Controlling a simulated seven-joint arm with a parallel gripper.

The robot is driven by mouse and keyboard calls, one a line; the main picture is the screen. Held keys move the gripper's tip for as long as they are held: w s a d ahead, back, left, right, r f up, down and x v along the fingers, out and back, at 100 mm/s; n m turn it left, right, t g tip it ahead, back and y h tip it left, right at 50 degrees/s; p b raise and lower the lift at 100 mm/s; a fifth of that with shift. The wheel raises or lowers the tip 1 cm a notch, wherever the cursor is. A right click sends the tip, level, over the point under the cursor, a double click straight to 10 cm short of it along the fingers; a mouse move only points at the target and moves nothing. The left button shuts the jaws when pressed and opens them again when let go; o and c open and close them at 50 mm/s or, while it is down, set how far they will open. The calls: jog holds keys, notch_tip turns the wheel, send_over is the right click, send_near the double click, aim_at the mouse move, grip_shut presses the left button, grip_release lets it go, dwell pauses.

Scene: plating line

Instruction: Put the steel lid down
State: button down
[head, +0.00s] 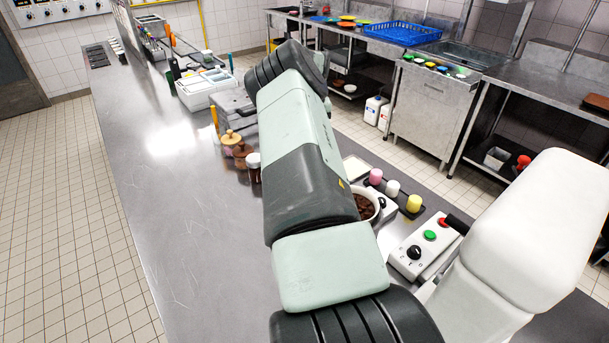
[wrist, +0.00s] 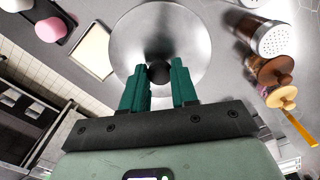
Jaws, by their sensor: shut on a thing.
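The steel lid (wrist: 160,22) is a shiny round disc with a black knob (wrist: 159,74) at its middle, in the wrist view. My gripper (wrist: 159,80) has its green fingers on both sides of the knob and is shut on it. The lid lies flat to the camera's view; whether it touches a surface below cannot be told. In the head view my arm hides the lid and my gripper.
In the wrist view, a shaker with a perforated top (wrist: 275,38) and wooden-topped pieces (wrist: 283,97) stand right of the lid. A pale square (wrist: 92,50) and a pink cylinder (wrist: 50,28) are left. In the head view, a pot of brown pieces (head: 367,205) stands beside my arm.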

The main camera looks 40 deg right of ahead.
jog(key=w+f, duration=0.1)
jog(key=w+a+f+n, duration=0.1)
jog(key=shift+w+f, duration=0.2)
jog(key=shift+w, duration=0.1)
notch_tip(320, 180, down, 10)
jog(key=shift+w+r, duration=0.1)
jog(key=c, duration=0.9)
grip_release()
jog(key=shift+f, duration=0.2)
jog(key=shift+o, duration=0.2)
